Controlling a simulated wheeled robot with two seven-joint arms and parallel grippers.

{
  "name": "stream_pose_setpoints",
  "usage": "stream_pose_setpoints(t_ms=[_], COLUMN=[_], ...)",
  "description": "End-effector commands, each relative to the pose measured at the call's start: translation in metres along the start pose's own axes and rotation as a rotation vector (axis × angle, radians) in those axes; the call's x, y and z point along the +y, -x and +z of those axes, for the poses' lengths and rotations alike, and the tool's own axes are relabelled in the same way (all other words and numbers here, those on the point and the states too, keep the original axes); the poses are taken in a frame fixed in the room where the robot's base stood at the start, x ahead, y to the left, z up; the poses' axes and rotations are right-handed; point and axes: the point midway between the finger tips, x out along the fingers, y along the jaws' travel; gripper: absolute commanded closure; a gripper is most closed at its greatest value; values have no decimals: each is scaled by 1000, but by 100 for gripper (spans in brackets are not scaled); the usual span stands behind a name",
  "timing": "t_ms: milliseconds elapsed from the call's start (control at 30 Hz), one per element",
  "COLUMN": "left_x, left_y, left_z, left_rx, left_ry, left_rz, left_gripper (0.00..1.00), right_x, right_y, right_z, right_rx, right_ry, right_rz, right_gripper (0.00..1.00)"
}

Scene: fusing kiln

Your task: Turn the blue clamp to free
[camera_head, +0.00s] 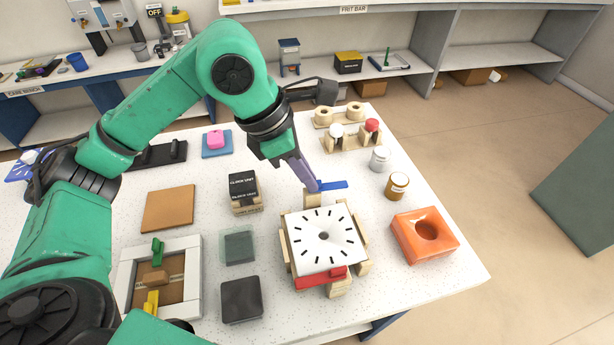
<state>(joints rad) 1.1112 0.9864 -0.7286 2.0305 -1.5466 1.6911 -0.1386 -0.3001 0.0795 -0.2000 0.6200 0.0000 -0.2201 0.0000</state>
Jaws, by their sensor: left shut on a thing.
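The blue clamp (334,185) is a flat blue bar at the far edge of a wooden fixture (312,198). It points to the right, away from the white clock face (322,240) held in the fixture. My left gripper (314,187) comes down from above and is shut on the blue clamp near its left end. The fingers hide part of that end. A red clamp (320,278) lies along the near edge of the clock face and overlaps it. My right gripper is not in view.
An orange block with a round hollow (424,236) stands right of the fixture. Small jars (397,186) and a wooden rack (352,138) stand behind it. A black box (243,192), dark tiles (241,300) and a white frame (194,282) lie left.

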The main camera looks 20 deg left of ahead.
Motion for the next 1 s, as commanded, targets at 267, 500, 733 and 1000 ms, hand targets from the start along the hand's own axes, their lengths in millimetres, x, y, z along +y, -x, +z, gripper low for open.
stream_pose_setpoints(t_ms=[267, 500, 733, 1000], left_x=[0, 0, 0, 0], left_y=[2, 2, 2, 1], left_z=[1, 1, 1, 1], left_rx=[-5, -5, -5, -2], left_ry=[76, 90, 90, 88], left_rz=[36, 41, 41, 38], left_gripper=[100, 100, 100, 61], right_x=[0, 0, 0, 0], right_y=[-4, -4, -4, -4], right_z=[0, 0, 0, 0], right_rx=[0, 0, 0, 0], right_ry=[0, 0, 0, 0], right_rz=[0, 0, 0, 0], right_gripper=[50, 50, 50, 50])
